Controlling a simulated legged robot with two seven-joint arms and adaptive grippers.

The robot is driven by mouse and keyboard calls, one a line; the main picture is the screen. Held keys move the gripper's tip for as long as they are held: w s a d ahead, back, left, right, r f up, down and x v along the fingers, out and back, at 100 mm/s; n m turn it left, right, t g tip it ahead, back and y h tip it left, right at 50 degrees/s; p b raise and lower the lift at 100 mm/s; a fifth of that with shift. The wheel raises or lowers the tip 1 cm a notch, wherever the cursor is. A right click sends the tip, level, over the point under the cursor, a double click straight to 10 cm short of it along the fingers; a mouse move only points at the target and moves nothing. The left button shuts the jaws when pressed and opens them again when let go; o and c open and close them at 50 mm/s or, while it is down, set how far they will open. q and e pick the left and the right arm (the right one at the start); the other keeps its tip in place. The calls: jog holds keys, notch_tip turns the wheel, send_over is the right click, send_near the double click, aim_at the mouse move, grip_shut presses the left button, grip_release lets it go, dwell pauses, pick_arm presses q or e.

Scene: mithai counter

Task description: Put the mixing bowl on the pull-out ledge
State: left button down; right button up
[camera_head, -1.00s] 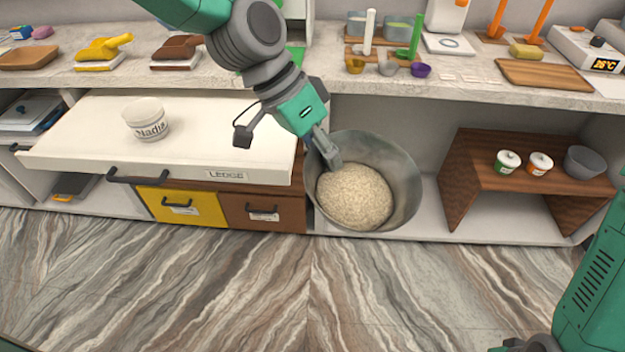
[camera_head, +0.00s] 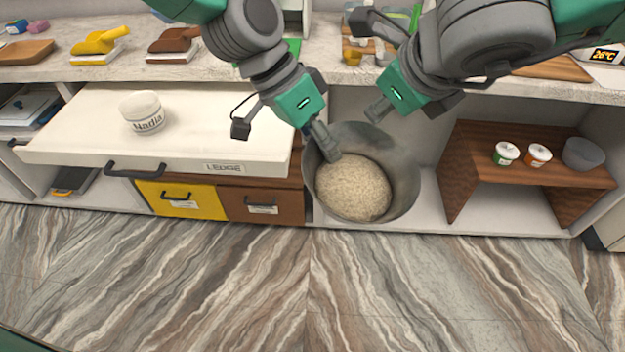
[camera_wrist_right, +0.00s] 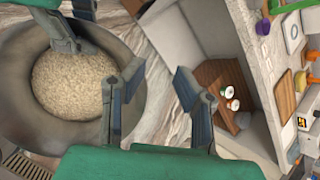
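The grey mixing bowl (camera_head: 404,180) is filled with a pale grainy mass (camera_head: 352,188) and hangs in front of the lower cabinet, right of the ledge. My left gripper (camera_head: 326,145) is shut on its left rim, one finger inside. My right gripper (camera_head: 376,112) is at the bowl's back right rim. In the right wrist view its fingers (camera_wrist_right: 160,98) are apart, one over the bowl's inside and one outside the rim. The white pull-out ledge (camera_head: 215,130) is extended at the left and carries a white tub labelled Nadia (camera_head: 143,113).
A yellow drawer (camera_head: 168,198) and a brown drawer (camera_head: 262,207) sit under the ledge. A wooden shelf (camera_head: 490,165) with two small tubs and a grey bowl (camera_head: 583,153) stands at the right. The ledge is clear right of the tub. The stone counter (camera_head: 210,75) runs behind.

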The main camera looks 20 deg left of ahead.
jog(key=s+a+r+m+g+h, duration=0.1)
jog(key=s+a, duration=0.2)
jog(key=s, duration=0.6)
jog(key=s+a+h, duration=0.2)
jog(key=s+a, duration=0.2)
jog(key=s, duration=0.5)
jog(key=x, duration=1.1)
jog(key=shift+w+d+f, duration=0.15)
jog(key=shift+w+d, duration=0.1)
jog(key=c, duration=0.5)
pick_arm(q)
jog(key=shift+a, duration=0.15)
pick_arm(e)
jog(key=shift+a, duration=0.15)
grip_shut()
pick_arm(q)
jog(key=c, duration=1.6)
grip_release()
jog(key=shift+a, duration=0.15)
jog(key=shift+c, duration=0.2)
pick_arm(e)
jog(key=shift+a, duration=0.15)
